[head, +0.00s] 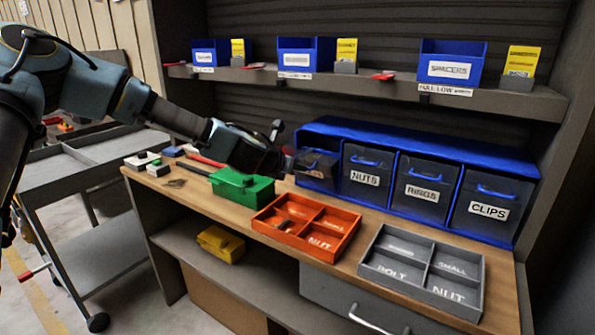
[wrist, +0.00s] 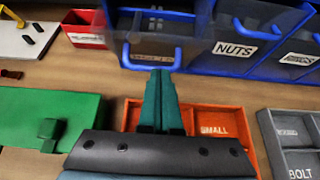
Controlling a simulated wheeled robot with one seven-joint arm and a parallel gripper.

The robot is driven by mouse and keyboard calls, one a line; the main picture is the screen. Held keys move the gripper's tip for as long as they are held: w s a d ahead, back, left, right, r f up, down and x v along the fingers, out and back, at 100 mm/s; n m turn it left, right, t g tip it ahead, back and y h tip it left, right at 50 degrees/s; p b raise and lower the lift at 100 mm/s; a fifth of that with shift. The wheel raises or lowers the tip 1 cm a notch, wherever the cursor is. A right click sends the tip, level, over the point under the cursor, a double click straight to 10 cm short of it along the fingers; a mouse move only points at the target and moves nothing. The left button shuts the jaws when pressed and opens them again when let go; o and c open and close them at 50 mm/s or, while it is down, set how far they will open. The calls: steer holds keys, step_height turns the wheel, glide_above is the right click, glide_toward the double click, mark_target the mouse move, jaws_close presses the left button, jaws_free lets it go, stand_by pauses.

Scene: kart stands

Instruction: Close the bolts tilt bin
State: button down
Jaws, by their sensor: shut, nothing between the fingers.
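The blue bin unit (head: 420,142) stands at the back of the workbench with a row of dark-fronted tilt bins. The leftmost bin, taken as the bolts bin (head: 316,170), is tilted forward, with a dark opening above its front. Nuts, rings and clips bins beside it look closed. In the wrist view the leftmost bin (wrist: 190,46) shows its blue handle and a label too blurred to read. My gripper (head: 284,160) is at its left front in the head view. In the wrist view my gripper's fingers (wrist: 160,75) are together and empty, pointing at the handle; contact is unclear.
A green box (head: 242,190), an orange divided tray (head: 305,225) and a grey divided tray (head: 425,272) stand on the bench before the bins. A red box (wrist: 85,28) is left of the bins. A shelf (head: 390,83) with small blue bins runs above.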

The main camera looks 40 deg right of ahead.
mark_target(308, 155)
steer(key=shift+w+d+r, duration=0.1)
steer(key=shift+d+r, duration=0.25)
steer(key=shift+w+d+r, duration=0.15)
steer(key=shift+d+r, duration=0.35)
steer(key=shift+d, duration=0.15)
steer(key=shift+w+d+r, duration=0.15)
steer(key=shift+d+r, duration=0.35)
steer(key=shift+d, duration=0.1)
steer(key=shift+w+d+r+p, duration=0.25)
steer(key=shift+d+r, duration=0.1)
steer(key=shift+d, duration=0.4)
steer(key=shift+w+d+r+p, duration=0.2)
steer(key=shift+d+r, duration=0.15)
steer(key=shift+d, duration=0.35)
steer(key=shift+d, duration=0.1)
